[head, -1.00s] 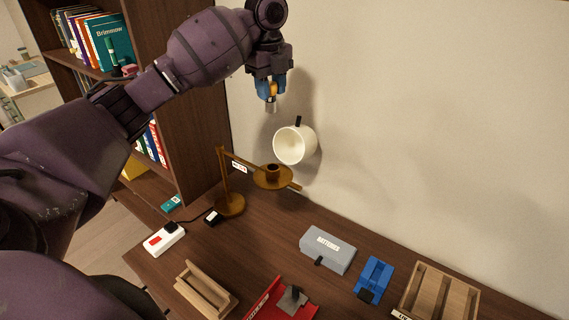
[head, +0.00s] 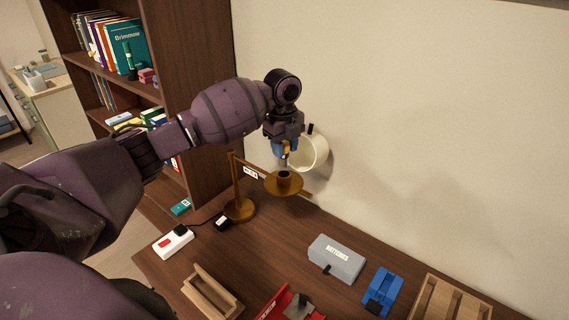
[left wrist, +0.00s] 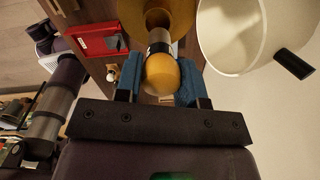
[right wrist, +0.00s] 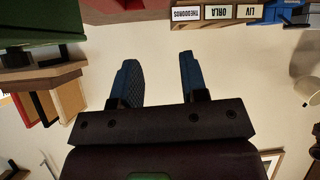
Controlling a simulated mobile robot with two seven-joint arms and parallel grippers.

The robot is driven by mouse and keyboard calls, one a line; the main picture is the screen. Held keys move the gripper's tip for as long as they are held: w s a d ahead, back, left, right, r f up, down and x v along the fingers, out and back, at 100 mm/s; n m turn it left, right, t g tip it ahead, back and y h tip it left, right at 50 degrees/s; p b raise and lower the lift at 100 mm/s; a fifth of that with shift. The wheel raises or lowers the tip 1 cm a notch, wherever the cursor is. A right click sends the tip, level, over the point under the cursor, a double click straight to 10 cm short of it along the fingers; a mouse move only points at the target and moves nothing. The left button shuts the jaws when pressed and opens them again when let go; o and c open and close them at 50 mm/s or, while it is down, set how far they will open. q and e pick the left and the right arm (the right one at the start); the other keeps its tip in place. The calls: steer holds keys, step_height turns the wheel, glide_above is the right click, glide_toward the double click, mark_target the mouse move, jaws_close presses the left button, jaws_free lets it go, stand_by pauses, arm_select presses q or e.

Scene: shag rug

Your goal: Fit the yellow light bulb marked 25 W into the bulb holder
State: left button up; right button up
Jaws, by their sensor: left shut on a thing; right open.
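My left gripper (head: 284,152) is shut on the yellow bulb (left wrist: 162,75), with its metal base pointing down and away from the palm. The 25 W mark is not readable. The bulb holder is the brass-coloured lamp's socket (head: 284,176) on a round dish, just below the gripper in the head view. In the left wrist view the socket (left wrist: 158,17) lies straight ahead of the bulb's base. Whether the base touches the socket I cannot tell. My right gripper (right wrist: 158,58) is open and empty, away from the lamp.
A white shade (head: 316,152) is close behind and right of the left gripper. A white switch box (head: 173,242), wooden holder (head: 211,291), grey batteries box (head: 336,258), blue item (head: 382,291) and wooden tray (head: 448,300) stand on the desk. A bookcase (head: 205,100) rises behind my left arm.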

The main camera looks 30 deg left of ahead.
mark_target(285, 166)
arm_select(q)
steer(key=shift+f, duration=2.8)
steer(key=shift+f, duration=0.15)
steer(key=o, duration=0.9)
steer(key=shift+r, duration=0.2)
steer(key=r, duration=0.4)
steer(key=r+b, duration=0.1)
steer(key=r, duration=0.7)
steer(key=shift+s, duration=0.25)
arm_select(e)
steer(key=shift+w+f, duration=0.2)
steer(key=shift+w, duration=0.1)
steer(key=shift+f, duration=0.1)
